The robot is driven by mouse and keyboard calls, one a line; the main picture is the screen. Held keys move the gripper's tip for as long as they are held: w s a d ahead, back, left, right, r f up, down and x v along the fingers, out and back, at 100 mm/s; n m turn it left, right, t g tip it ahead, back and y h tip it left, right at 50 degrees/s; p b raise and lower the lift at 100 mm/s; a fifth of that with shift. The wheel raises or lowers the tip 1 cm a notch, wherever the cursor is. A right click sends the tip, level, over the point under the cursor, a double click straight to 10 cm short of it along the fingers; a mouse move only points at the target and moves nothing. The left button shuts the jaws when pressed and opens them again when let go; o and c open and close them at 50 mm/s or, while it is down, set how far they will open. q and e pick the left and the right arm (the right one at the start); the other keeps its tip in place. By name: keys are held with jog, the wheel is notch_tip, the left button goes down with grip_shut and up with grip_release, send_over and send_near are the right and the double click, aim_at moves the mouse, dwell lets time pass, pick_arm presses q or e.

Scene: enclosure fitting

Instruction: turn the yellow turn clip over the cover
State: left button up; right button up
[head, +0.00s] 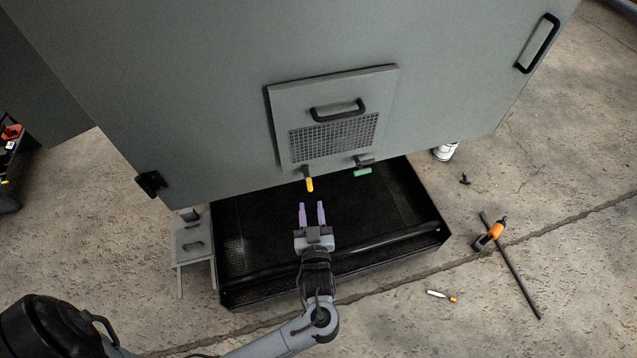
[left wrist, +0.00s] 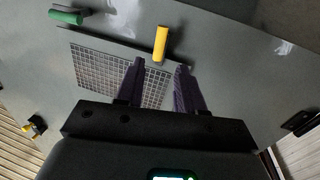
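The yellow turn clip (head: 309,184) sits at the lower left edge of the cover (head: 295,97) and hangs downward, away from the cover. It also shows in the left wrist view (left wrist: 160,44), beyond and between my fingertips. The cover is a grey panel with a black handle and a mesh grille (left wrist: 112,73), against the big grey enclosure. A green clip (head: 362,172) is at the cover's lower right edge and lies roughly sideways; it shows in the left wrist view (left wrist: 66,17). My left gripper (head: 312,206) has purple fingers, is open and empty, and is short of the yellow clip. My right gripper is not in view.
A black tray (head: 425,205) lies on the floor under the enclosure (head: 210,115). A small grey stand (head: 192,240) is at its left. An orange-and-black tool (head: 490,235), a dark rod (head: 520,280), a marker (head: 440,295) and a white can (head: 445,151) are at right.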

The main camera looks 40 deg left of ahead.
aim_at(310, 186)
pick_arm(q)
jog(key=p+x, duration=0.1)
jog(key=x, duration=0.8)
jog(key=shift+w, duration=0.1)
grip_shut()
jog(key=shift+r+m+p, duration=0.15)
jog(key=shift+m+p, duration=0.15)
jog(key=shift+p, duration=0.4)
jog(key=shift+c, duration=0.9)
grip_release()
jog(key=shift+o, duration=0.9)
